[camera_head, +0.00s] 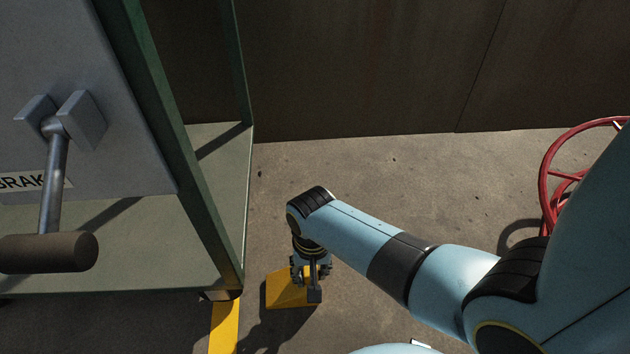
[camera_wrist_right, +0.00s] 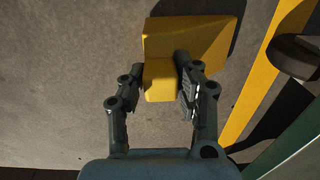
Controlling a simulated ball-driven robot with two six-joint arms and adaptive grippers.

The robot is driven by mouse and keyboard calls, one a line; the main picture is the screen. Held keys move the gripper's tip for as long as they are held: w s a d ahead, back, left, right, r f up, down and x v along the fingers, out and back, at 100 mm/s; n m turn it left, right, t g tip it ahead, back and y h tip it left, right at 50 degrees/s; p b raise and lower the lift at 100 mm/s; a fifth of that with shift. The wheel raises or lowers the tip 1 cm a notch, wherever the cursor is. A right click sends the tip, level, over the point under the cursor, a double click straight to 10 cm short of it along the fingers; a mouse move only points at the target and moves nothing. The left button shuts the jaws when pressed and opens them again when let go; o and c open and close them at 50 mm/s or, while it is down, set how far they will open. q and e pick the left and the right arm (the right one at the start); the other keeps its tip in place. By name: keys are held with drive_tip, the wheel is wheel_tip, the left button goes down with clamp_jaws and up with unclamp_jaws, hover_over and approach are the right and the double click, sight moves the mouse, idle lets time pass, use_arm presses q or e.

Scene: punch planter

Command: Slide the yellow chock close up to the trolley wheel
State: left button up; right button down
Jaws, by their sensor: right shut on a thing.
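The yellow chock (camera_head: 285,291) lies on the concrete floor, just right of the trolley's near right corner. My right gripper (camera_head: 312,284) reaches down over its right part and hides some of it. In the right wrist view my right gripper (camera_wrist_right: 159,68) is shut on the narrow raised block of the chock (camera_wrist_right: 195,42), one finger on each side. The trolley wheel (camera_wrist_right: 295,57) shows dark at the right edge there, apart from the chock, with a floor gap and a yellow stripe between them. In the head view the wheel is mostly hidden under the trolley (camera_head: 208,215). My left gripper is out of view.
A yellow floor stripe (camera_head: 225,327) runs beside the trolley corner. A grey panel (camera_head: 85,130) with a brake lever (camera_head: 50,205) stands at left. A red handwheel (camera_head: 548,190) is at right. A dark wall (camera_head: 370,70) closes the back. Floor right of the chock is clear.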

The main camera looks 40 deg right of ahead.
drive_tip(key=shift+w+a, duration=0.4)
drive_tip(key=shift+a, duration=0.15)
drive_tip(key=shift+w+a, duration=0.4)
drive_tip(key=shift+a, duration=0.25)
drive_tip(key=shift+w+a, duration=0.15)
drive_tip(key=shift+a, duration=0.15)
drive_tip(key=shift+w+a, duration=0.4)
drive_tip(key=shift+a, duration=0.2)
drive_tip(key=shift+w+a, duration=0.1)
drive_tip(key=shift+a, duration=0.1)
drive_tip(key=shift+w+a, duration=0.2)
drive_tip(key=shift+a, duration=0.15)
drive_tip(key=c, duration=0.9)
unclamp_jaws()
